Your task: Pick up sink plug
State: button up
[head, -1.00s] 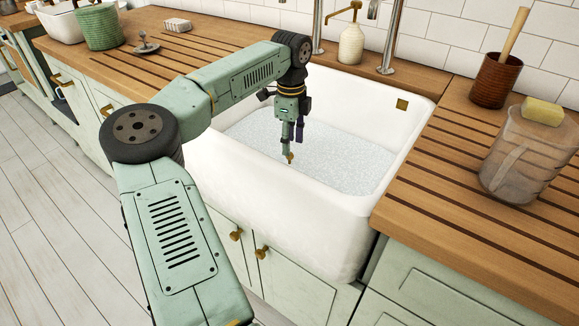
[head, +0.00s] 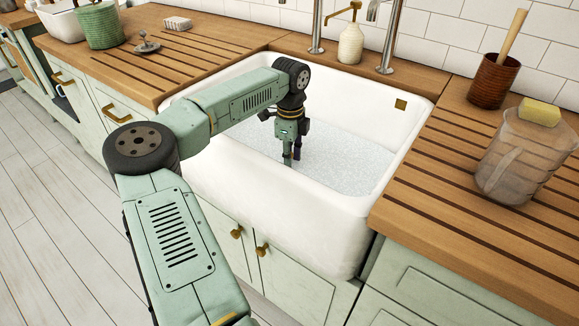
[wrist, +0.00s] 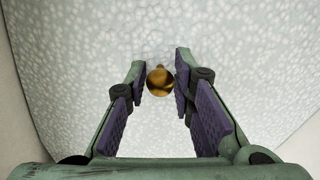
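A round brass piece, which looks like the knob of the sink plug (wrist: 160,82), shows between my fingertips in the wrist view. Anything under it is hidden by the speckled pale surface in the sink. In the head view it is hidden behind my fingers. My gripper (head: 292,160) points down inside the white sink (head: 270,192), low over that surface. In the wrist view my gripper (wrist: 160,78) is open, with one purple-padded finger on each side of the brass piece and small gaps between.
The sink walls surround my gripper, with the front rim near my forearm. Taps and a soap bottle (head: 351,43) stand behind. A clear jug (head: 510,165) with a yellow sponge (head: 540,110) and a brown cup (head: 494,80) stand right. A grey metal disc with a stem (head: 147,46) lies on the left counter.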

grip_shut()
dwell(0.4)
